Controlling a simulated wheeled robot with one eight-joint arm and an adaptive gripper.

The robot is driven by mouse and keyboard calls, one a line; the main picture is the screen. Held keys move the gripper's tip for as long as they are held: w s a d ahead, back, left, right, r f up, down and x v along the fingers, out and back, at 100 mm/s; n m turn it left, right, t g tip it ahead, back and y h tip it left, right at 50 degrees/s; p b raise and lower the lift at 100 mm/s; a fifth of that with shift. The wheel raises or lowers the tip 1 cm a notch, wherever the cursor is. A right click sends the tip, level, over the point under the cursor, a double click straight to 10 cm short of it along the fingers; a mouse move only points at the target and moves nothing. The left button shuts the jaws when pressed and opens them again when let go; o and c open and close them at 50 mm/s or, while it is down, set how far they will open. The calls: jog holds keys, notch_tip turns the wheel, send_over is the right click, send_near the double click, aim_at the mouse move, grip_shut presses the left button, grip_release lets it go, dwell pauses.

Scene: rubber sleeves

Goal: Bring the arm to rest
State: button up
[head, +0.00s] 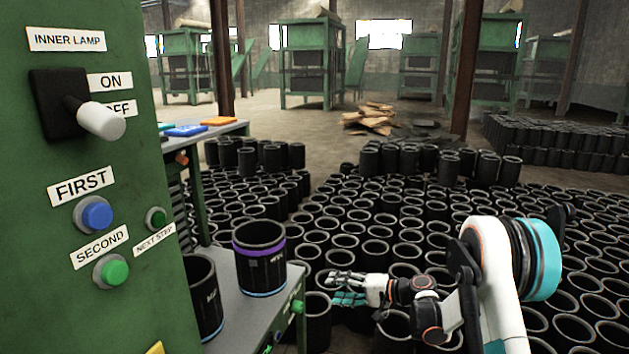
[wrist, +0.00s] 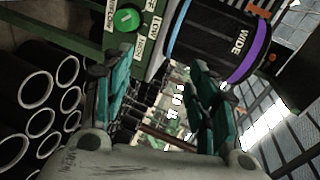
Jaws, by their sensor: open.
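My arm, white with black joints and a teal band, reaches in from the lower right in the head view. My gripper (head: 348,289) is open and empty, level with the front of the grey bench and to the right of it. In the wrist view its two teal-padded fingers (wrist: 165,100) stand apart with nothing between them. A black sleeve with a purple band (head: 259,258) stands upright on the bench, left of my gripper and apart from it. It also shows tilted in the wrist view (wrist: 215,45), beyond the fingers.
A green control cabinet (head: 110,210) with a lever and buttons stands at the left. Another black sleeve (head: 203,297) stands on the grey bench (head: 245,318) beside it. Many black sleeves (head: 375,252) cover the floor around and behind my arm, leaving little free floor there.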

jog(key=s+d+r+n+h, duration=0.1)
jog(key=s+r+h, duration=0.3)
jog(key=s+r, duration=0.45)
jog(key=s+d+r+h, duration=0.2)
jog(key=s+r+h, duration=0.1)
jog(key=s+r, duration=0.55)
jog(key=s+d+n+h, duration=0.1)
jog(key=s+d+h, duration=0.2)
jog(key=s, duration=0.9)
jog(key=s+d+r+n+t+h, duration=0.1)
jog(key=s+d+h, duration=0.2)
jog(key=s, duration=0.9)
jog(key=d, duration=0.3)
jog(key=shift+d+r+n+h, duration=0.25)
jog(key=shift+n+h, duration=0.05)
jog(key=shift+h, duration=0.1)
jog(key=shift+s, duration=0.1)
